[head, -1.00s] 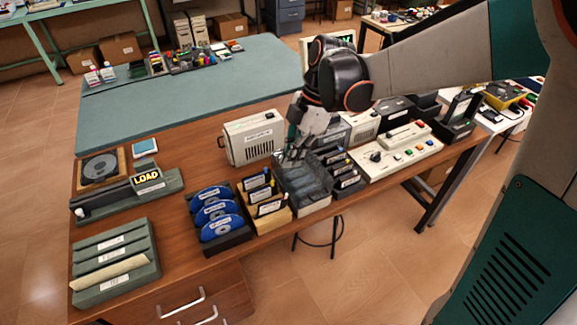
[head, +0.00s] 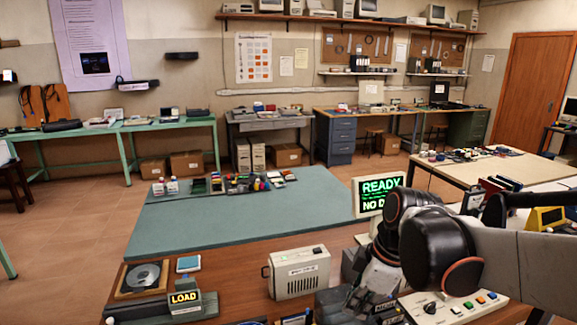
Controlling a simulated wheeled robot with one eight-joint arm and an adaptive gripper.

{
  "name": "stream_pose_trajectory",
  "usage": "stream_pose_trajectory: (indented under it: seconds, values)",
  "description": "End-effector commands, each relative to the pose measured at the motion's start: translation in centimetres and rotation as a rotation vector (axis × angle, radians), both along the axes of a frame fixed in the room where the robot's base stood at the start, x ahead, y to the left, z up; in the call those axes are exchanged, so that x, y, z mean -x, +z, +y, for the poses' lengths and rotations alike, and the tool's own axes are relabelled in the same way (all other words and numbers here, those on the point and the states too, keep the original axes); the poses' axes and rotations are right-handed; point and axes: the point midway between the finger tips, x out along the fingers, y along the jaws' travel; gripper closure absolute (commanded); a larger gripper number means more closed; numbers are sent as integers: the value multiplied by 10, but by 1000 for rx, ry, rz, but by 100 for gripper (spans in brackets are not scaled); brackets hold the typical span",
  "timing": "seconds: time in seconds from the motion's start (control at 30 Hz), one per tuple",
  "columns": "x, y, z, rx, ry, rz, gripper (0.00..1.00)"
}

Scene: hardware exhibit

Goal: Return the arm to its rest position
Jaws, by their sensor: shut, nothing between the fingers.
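My arm reaches in from the right in the head view, its dark wrist joint (head: 440,248) large above the wooden table (head: 225,265). My gripper (head: 345,308) points down at the bottom of the view, over the front of the table. It is shut with nothing held. Its fingertips are hard to make out among the dark items there.
A beige box device (head: 299,272) stands left of my gripper. A control panel (head: 455,306) with buttons lies to the right. Behind is a lit READY display (head: 378,194). A LOAD sign (head: 184,300) stands at left. The green mat (head: 240,215) is mostly clear.

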Motion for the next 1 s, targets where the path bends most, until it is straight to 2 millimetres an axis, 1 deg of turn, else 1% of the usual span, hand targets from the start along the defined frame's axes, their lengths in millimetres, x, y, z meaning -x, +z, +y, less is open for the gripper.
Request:
stream_pose_trajectory:
  seconds: [0.03,0.3,0.5,0.6,0.7,0.8,1.0]
  values:
    - [11,5,-4,3,-86,-15,100]
    - [52,20,-28,-38,-589,-120,100]
    - [80,23,-44,-133,-928,-207,100]
    - [90,23,-50,-189,-1059,-242,100]
    - [97,22,-54,-234,-1150,-266,100]
    - [100,22,-57,-263,-1203,-280,100]
    - [101,22,-58,-277,-1227,-286,100]
